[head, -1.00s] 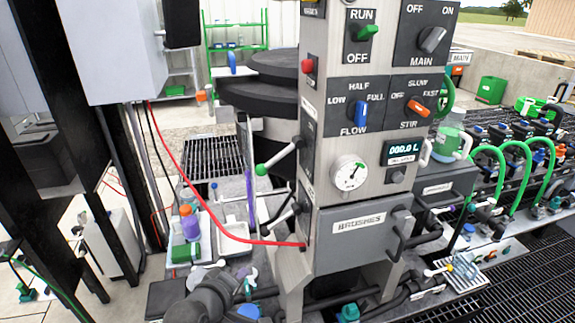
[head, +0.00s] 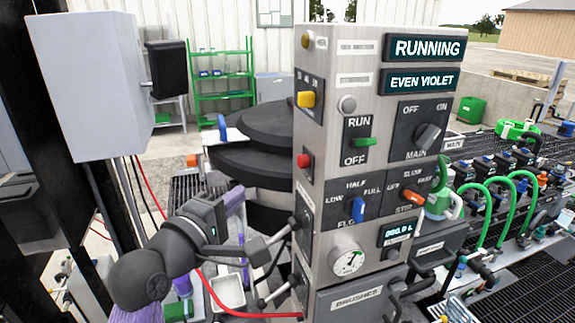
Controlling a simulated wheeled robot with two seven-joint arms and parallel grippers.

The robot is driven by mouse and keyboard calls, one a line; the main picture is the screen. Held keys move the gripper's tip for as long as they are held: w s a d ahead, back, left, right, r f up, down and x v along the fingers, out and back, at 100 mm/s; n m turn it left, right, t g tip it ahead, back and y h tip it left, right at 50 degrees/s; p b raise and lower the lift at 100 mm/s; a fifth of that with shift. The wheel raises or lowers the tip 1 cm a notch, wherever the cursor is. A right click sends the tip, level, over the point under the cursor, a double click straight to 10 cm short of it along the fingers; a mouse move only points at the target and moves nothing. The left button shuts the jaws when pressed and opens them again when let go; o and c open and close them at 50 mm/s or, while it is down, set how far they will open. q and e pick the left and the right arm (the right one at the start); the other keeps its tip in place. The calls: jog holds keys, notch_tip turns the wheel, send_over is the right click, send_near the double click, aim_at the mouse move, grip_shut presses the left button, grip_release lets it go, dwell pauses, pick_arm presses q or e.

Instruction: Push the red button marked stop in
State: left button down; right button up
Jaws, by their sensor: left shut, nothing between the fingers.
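A red button (head: 304,161) sits on the narrow left side face of the grey control console (head: 338,235), below a yellow switch. Its marking is too small to read. It stands out from its plate; how far it is pressed cannot be told. My left gripper (head: 264,245) is shut and empty, to the left of the console's side face, lower than the red button and apart from it. It overlaps the view of a side lever (head: 293,222); whether they touch cannot be told. My right gripper is out of view.
The yellow switch (head: 306,99) is above the red button. A second lever (head: 290,284) juts from the side face below. Round black discs (head: 262,125) stand behind the console. A red hose (head: 235,312) runs below my gripper. Displays (head: 427,48) read RUNNING and EVEN VIOLET.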

aim_at(301, 162)
pick_arm(q)
jog(key=s+d+p+x, duration=0.1)
jog(key=d+p+x, duration=0.1)
jog(key=x, duration=1)
jog(key=shift+d+p, duration=0.3)
jog(key=shift+d, duration=0.05)
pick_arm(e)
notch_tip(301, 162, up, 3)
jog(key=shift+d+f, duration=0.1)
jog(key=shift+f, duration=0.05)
